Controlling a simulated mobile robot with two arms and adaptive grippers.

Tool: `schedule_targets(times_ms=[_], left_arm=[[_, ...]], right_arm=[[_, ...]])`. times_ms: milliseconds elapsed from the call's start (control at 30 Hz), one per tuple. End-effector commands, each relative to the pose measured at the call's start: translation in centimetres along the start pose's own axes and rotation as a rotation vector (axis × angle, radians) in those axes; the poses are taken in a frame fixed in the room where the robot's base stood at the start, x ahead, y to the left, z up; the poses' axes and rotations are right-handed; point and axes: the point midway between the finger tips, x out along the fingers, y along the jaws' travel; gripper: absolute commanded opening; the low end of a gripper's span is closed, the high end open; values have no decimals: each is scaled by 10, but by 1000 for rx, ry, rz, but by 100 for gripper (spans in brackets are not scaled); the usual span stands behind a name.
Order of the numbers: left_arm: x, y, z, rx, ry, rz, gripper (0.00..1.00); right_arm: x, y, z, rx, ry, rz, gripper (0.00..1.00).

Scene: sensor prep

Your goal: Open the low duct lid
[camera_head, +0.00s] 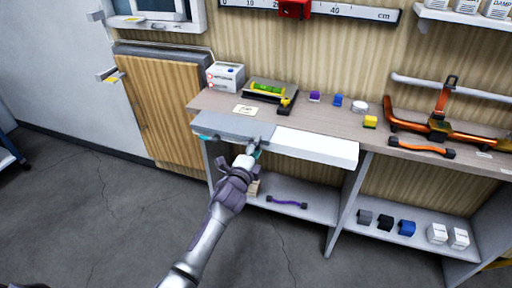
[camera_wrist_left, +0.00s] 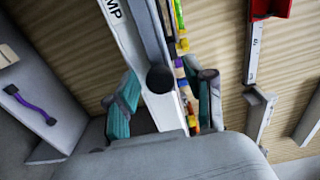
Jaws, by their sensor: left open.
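A long low duct runs along the front edge of the workbench. Its left part shows a grey top (camera_head: 228,126), and its right part is a white box-like length (camera_head: 318,146). I cannot tell for certain which surface is the lid. My left gripper (camera_head: 252,150) is at the front of the duct, near where grey meets white. In the left wrist view the gripper (camera_wrist_left: 165,103) has its teal-padded fingers spread. A round black knob (camera_wrist_left: 160,78) shows between and beyond them on a pale strip. I see no clear contact. My right gripper is not in view.
The bench top (camera_head: 380,140) holds a yellow-green level (camera_head: 268,88), a white box (camera_head: 225,75), small coloured blocks and an orange-black frame (camera_head: 438,125). A purple handle (camera_head: 286,202) lies on the lower shelf. A wooden cabinet door (camera_head: 165,110) stands left. The floor in front is clear.

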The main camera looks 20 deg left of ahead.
Motion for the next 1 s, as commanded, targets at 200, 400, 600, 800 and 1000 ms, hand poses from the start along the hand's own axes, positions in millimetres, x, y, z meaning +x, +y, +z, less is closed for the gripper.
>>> schedule_targets(times_ms=[200,400,600,800,1000], left_arm=[[6,0,0,0,0,0,53],[6,0,0,0,-1,1,46],[6,0,0,0,-1,1,13],[6,0,0,0,-1,1,0],[6,1,0,0,0,1,0]], right_arm=[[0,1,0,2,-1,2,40],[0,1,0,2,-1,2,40],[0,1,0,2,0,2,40],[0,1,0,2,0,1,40],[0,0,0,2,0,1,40]])
